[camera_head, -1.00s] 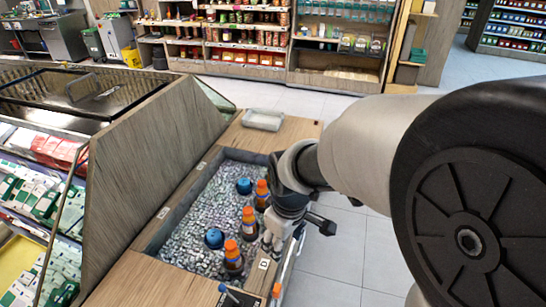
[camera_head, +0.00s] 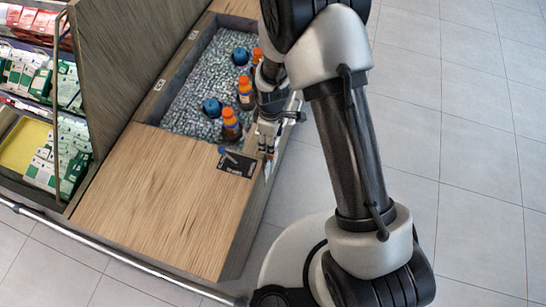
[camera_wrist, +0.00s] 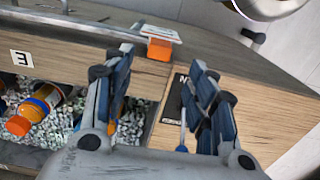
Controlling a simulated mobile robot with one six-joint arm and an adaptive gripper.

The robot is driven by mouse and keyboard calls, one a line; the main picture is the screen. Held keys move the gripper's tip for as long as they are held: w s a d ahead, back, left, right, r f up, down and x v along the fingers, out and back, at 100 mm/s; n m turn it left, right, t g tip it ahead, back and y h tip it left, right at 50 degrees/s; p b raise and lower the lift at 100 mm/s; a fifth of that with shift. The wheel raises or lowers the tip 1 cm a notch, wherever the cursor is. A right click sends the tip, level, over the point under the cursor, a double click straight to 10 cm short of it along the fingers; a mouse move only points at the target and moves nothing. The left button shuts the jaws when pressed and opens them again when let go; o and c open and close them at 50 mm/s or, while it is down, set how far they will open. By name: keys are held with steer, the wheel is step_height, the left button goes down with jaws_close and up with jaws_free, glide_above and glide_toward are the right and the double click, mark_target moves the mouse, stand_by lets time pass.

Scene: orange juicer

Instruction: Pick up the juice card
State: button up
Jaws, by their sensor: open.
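A black card (camera_head: 236,163) with white print lies on the wooden counter just past the near end of the ice bin. It also shows partly in the wrist view (camera_wrist: 172,108), next to a thin blue-tipped piece. A small white card in an orange holder (camera_wrist: 160,47) stands at the counter's edge, beyond and between my fingertips in the wrist view. I cannot tell which of the two is the juice card. My gripper (camera_head: 267,143) is open and empty, pointing down near the counter's right edge. In the wrist view its two fingers (camera_wrist: 160,62) are well apart.
The ice bin (camera_head: 154,104) holds several orange-capped bottles (camera_head: 231,124) and blue-capped ones (camera_head: 212,107), close to my gripper's left. A wooden panel (camera_head: 125,60) rises at the left. The near wooden counter top (camera_head: 150,200) is clear. Tiled floor (camera_head: 470,150) lies open at the right.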

mark_target(272, 158)
step_height(272, 158, down, 4)
steer(key=shift+r+b, duration=0.25)
steer(key=shift+b, duration=0.15)
steer(key=shift+d+f+b, duration=0.15)
steer(key=shift+f+b, duration=0.45)
steer(key=shift+f, duration=0.75)
steer(key=shift+d+f+b, duration=0.1)
steer(key=shift+f+b, duration=0.45)
steer(key=shift+f, duration=0.8)
steer(key=shift+r, duration=0.1)
steer(key=shift+c, duration=0.2)
steer(key=c, duration=1)
steer(key=shift+r, duration=0.1)
